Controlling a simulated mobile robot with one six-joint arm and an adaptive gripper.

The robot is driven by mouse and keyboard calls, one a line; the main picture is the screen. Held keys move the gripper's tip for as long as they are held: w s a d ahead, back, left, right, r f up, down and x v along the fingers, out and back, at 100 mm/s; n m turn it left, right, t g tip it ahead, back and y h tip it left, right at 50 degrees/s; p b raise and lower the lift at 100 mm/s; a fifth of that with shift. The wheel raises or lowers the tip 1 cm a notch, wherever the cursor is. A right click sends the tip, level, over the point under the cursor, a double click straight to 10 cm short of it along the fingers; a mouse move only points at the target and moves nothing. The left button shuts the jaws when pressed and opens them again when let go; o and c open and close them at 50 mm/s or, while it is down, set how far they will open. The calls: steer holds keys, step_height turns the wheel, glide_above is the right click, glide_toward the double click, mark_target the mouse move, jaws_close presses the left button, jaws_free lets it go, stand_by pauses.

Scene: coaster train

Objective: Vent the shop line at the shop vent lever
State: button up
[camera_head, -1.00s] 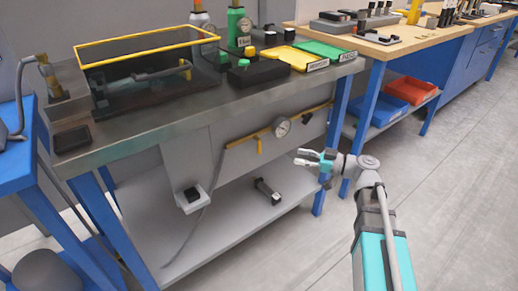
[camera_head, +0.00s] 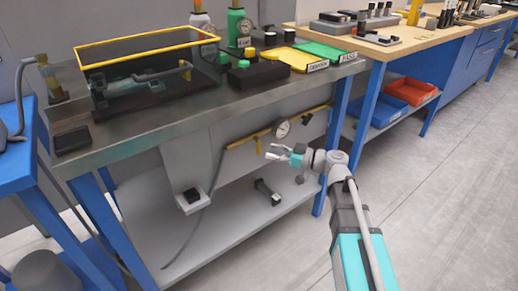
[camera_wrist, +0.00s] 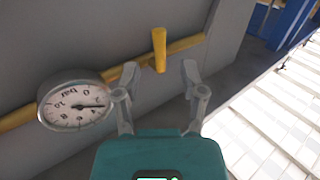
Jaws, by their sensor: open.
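The yellow shop vent lever (camera_wrist: 159,48) stands out from the yellow pipe (camera_wrist: 190,43) on the grey panel below the bench. In the head view the lever (camera_head: 259,147) hangs from the pipe, left of the round gauge (camera_head: 282,128). The gauge also shows in the wrist view (camera_wrist: 75,103), upside down, with its needle off zero. My gripper (camera_head: 271,153) is open and empty in front of the panel, just right of the lever. In the wrist view the lever lies ahead, between the directions of the two fingertips (camera_wrist: 160,78), apart from them.
The steel bench top (camera_head: 140,124) overhangs the pipe. A lower shelf (camera_head: 225,225) carries a small dark-and-grey fitting (camera_head: 267,191). A grey hose (camera_head: 207,205) hangs left of the lever, and a blue bench leg (camera_head: 327,165) stands to the right. The floor on the right is clear.

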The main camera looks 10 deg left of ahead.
mark_target(259, 149)
steer(key=shift+w+a, duration=0.15)
steer(key=shift+a, duration=1.1)
steer(key=shift+w+a, duration=0.1)
steer(key=shift+a, duration=1.15)
jaws_close()
